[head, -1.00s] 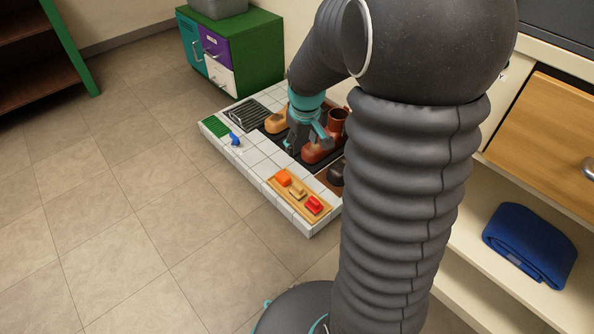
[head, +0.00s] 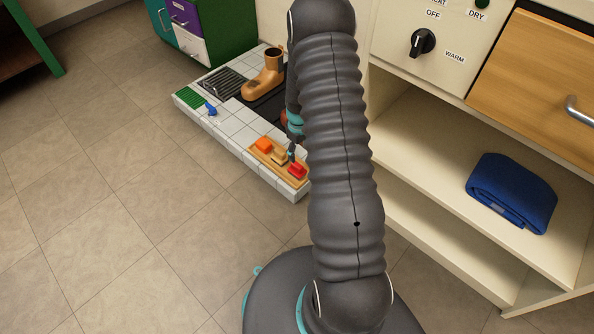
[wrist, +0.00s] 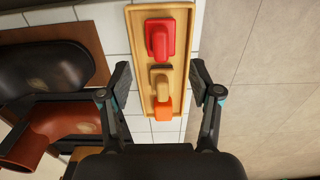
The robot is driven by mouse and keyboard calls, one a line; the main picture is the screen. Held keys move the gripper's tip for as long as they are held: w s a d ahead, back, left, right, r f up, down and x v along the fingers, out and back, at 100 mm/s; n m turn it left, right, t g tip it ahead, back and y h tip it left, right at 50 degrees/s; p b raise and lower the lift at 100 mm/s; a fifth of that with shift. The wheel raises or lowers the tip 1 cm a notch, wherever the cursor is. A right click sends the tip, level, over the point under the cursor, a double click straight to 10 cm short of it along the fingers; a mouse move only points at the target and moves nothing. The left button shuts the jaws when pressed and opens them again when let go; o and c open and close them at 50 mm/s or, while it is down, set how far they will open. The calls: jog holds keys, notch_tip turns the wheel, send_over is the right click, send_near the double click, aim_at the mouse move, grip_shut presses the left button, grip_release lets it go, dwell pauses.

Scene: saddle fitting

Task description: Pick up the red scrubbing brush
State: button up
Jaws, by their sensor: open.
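The red scrubbing brush (head: 298,171) lies at the near right end of a wooden tray (head: 262,156) on a low tiled platform. In the wrist view the red brush (wrist: 160,39) is at the far end of the tray (wrist: 137,53), ahead of the fingertips. My gripper (wrist: 158,84) is open and empty, its fingers spread to either side of the tray in that picture. In the head view my gripper (head: 291,150) is mostly hidden behind my arm, with a finger showing close to the tray.
A tan brush (wrist: 161,82) and an orange brush (wrist: 163,109) share the tray. A tan boot (head: 264,80) stands on the platform; a brown boot (wrist: 62,124) and a black object (wrist: 45,75) lie left in the wrist view. A blue item (head: 211,109) sits near the platform edge.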

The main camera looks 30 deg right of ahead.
aim_at(297, 165)
notch_tip(297, 165, down, 6)
jog(key=shift+r+b, duration=0.2)
jog(key=shift+b, duration=0.1)
jog(key=shift+w+a+f+b, duration=0.1)
jog(key=shift+w+f+b, duration=0.1)
jog(key=shift+f, duration=1.25)
jog(key=shift+w+a+f+b, duration=0.1)
jog(key=shift+w+f+b, duration=0.1)
jog(key=shift+f, duration=1.25)
jog(key=c, duration=1.1)
notch_tip(297, 165, up, 10)
jog(key=shift+r+p, duration=0.1)
jog(key=shift+p, duration=0.55)
